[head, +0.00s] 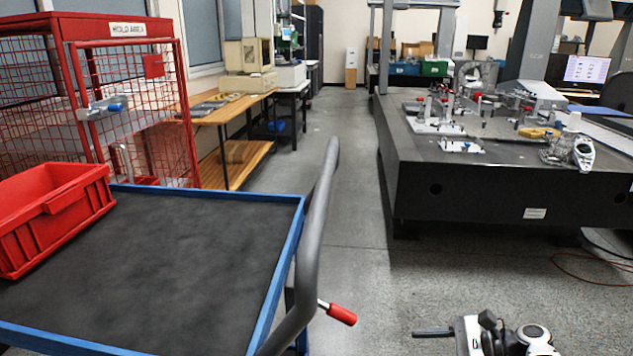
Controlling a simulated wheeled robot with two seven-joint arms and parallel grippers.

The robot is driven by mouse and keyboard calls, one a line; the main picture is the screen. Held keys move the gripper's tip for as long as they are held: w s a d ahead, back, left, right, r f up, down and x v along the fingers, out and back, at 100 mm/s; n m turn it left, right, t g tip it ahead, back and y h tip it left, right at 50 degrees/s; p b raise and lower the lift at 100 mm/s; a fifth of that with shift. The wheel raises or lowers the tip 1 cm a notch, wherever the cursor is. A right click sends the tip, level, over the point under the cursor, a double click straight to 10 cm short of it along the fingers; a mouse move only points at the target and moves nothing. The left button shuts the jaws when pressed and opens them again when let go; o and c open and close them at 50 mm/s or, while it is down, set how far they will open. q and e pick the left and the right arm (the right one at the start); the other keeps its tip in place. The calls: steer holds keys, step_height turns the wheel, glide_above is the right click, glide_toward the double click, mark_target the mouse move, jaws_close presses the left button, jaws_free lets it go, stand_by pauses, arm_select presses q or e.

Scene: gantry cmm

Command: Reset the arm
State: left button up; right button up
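My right arm (508,338) shows at the bottom right, white and black, cut off by the lower edge of the head view. What looks like my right gripper (420,333) is a dark bar pointing left over the bare floor, apart from the cart and the granite table. Its fingers cannot be told apart, so I cannot see whether it is open or shut. Nothing is visibly held in it. My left arm and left gripper are not in view.
A blue-rimmed cart (278,268) with a grey handle (318,215) and red lever (342,314) stands at left, carrying a red bin (50,215). Behind it is a red cage (135,95). A granite table (480,190) with fixtures stands right. The aisle (345,150) between is clear.

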steer(key=s+a+f+n+h+p, duration=0.3)
steer(key=s+f+n+h+p, duration=0.1)
steer(key=s+f+n+h, duration=0.6)
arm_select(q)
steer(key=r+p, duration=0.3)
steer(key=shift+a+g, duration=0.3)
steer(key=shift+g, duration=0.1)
arm_select(e)
steer(key=s+a+r+n+t, duration=0.3)
steer(key=s+a+r+n, duration=0.1)
steer(key=r, duration=0.4)
steer(key=s+a+r+n+t, duration=0.2)
steer(key=s+a+r+n, duration=0.2)
steer(key=r, duration=0.5)
steer(key=s+n, duration=0.1)
steer(key=n, duration=0.1)
steer(key=shift+s+a+n+t, duration=0.25)
steer(key=shift+s+n+t, duration=0.15)
